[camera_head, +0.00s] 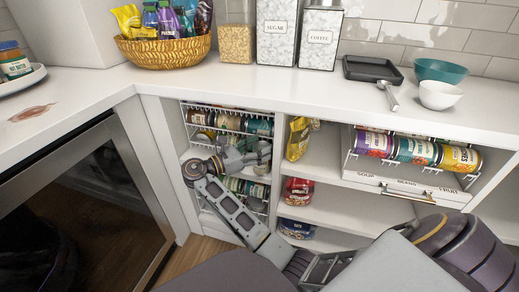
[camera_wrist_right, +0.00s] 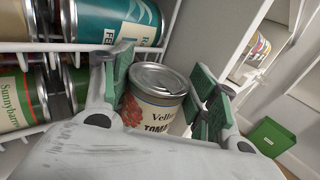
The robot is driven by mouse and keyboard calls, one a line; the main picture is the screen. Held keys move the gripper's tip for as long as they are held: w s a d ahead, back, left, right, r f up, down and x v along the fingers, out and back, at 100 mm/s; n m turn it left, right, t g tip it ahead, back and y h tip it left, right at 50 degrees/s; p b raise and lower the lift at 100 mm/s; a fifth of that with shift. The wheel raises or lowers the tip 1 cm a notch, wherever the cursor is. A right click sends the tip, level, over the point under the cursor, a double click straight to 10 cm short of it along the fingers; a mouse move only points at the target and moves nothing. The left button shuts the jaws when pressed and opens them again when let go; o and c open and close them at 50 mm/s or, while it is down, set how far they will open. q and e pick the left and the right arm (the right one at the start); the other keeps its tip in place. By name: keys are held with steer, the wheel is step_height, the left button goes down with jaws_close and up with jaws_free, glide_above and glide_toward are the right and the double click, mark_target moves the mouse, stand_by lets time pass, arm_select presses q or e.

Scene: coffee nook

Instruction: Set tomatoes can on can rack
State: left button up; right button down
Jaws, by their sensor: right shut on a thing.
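The tomatoes can (camera_wrist_right: 155,95), with a silver lid and a cream label reading "TOMA…", is between the green-padded fingers of my right gripper (camera_wrist_right: 166,90). The gripper is shut on it, and the can looks slightly tilted in the right wrist view. In the head view my right gripper (camera_head: 243,157) is in front of the white wire can rack (camera_head: 226,130) inside the left cabinet opening; the can is hard to make out there. The rack also shows in the right wrist view (camera_wrist_right: 75,47), with cans lying on their sides, left of and behind the held can. My left gripper is not in view.
A yellow bag (camera_head: 298,138) and a red can (camera_head: 297,191) stand on shelves right of the can rack. The counter (camera_head: 215,85) above carries a snack basket (camera_head: 165,50), canisters and bowls.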

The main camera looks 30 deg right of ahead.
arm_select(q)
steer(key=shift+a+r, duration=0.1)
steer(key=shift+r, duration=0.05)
arm_select(e)
steer(key=c, duration=0.7)
jaws_free()
steer(key=shift+f, duration=0.1)
